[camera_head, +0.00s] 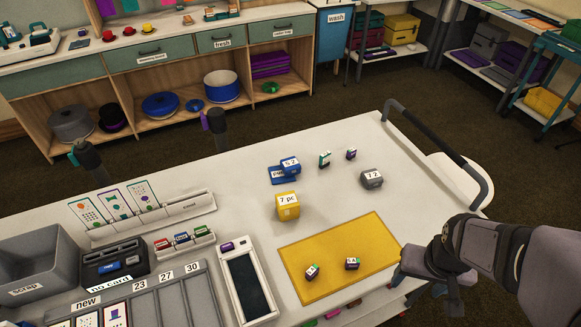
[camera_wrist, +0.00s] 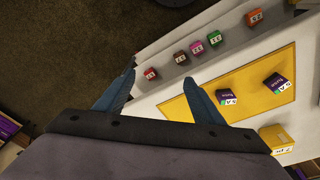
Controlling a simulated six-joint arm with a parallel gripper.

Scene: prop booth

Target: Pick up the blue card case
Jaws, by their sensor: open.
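A small blue case (camera_head: 290,163) with a white label is on the white table's far middle in the head view. It touches or overlaps a flatter blue piece (camera_head: 281,178) with its own label; I cannot tell whether it rests on it. No blue case is seen in the wrist view. My gripper (camera_head: 428,284) is at the table's right front edge, beside the yellow mat's right corner, well apart from the blue case. In the wrist view my gripper (camera_wrist: 160,92) has its two blue fingers spread with nothing between them.
Two dark small boxes (camera_head: 312,271) (camera_head: 352,263) stand on the yellow mat (camera_head: 335,240). A yellow box (camera_head: 288,206) stands between mat and blue case; a grey case (camera_head: 371,179) is right of it. A dark handrail (camera_head: 440,145) borders the table's right end.

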